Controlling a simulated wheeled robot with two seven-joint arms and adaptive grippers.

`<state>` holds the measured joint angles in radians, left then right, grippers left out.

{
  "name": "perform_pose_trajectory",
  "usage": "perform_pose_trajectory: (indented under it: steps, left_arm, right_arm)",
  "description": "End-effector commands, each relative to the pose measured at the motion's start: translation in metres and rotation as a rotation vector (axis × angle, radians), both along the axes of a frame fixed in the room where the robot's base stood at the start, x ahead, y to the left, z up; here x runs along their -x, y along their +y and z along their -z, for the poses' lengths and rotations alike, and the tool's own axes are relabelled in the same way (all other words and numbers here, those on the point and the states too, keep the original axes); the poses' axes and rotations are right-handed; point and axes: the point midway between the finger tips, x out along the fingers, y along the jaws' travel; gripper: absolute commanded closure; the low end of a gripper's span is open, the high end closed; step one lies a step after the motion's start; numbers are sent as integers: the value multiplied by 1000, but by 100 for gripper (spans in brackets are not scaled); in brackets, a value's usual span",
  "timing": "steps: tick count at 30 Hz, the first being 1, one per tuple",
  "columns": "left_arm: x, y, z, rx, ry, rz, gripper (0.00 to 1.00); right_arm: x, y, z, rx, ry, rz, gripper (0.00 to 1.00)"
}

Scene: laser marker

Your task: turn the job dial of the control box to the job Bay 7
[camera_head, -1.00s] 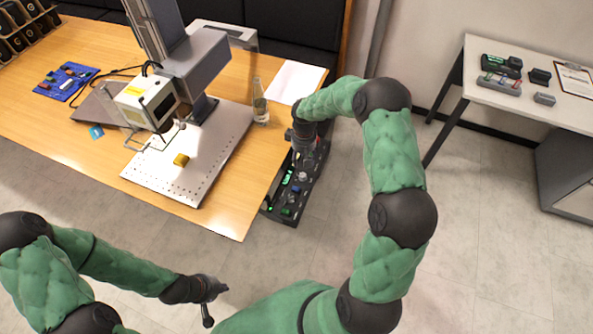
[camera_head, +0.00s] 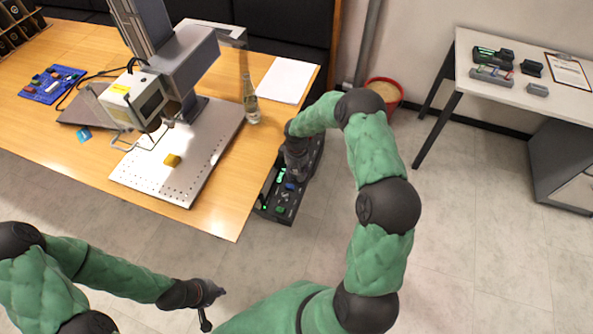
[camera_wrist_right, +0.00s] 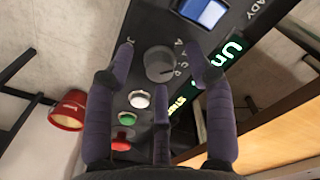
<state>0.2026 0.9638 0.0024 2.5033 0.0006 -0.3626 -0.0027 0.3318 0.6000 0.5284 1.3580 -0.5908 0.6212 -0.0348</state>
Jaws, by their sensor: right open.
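The dark control box (camera_head: 281,208) sits along the right edge of the wooden table in the head view, with lit green displays. My right gripper (camera_head: 297,172) is over its middle and hides part of the panel. In the right wrist view, the right gripper (camera_wrist_right: 163,56) is open, with purple fingers on either side of a round grey dial (camera_wrist_right: 158,66). Letters ring this dial; contact cannot be told. A green display (camera_wrist_right: 220,92) beside it is partly hidden by a finger, with "Un" readable. My left gripper (camera_head: 207,296) hangs low, away from the box; its jaw opening is unclear.
In the wrist view, a white button (camera_wrist_right: 139,99), green button (camera_wrist_right: 127,118), red button (camera_wrist_right: 121,141) and blue-lit switch (camera_wrist_right: 205,12) surround the dial. A bottle (camera_head: 250,103) and the laser marker (camera_head: 147,98) stand on the table. A red bin (camera_head: 385,91) is behind.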

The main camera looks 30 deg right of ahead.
Motion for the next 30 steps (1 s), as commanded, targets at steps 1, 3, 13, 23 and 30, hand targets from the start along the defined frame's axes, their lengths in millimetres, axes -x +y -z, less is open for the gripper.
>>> perform_pose_trajectory:
  steps: [1,3,13,23,30]
  left_arm:
    - [0,0,0,0,0,0,100]
    - [0,0,0,0,0,0,100]
    - [0,0,0,0,0,0,100]
    - [0,0,9,0,0,0,100]
    - [0,0,18,0,0,0,100]
  right_arm:
    - [0,0,0,0,0,0,46]
    - [0,0,0,0,0,0,66]
    - [0,0,0,0,0,5,100]
    - [0,0,1,0,0,131,100]
    - [0,0,1,0,0,298,100]
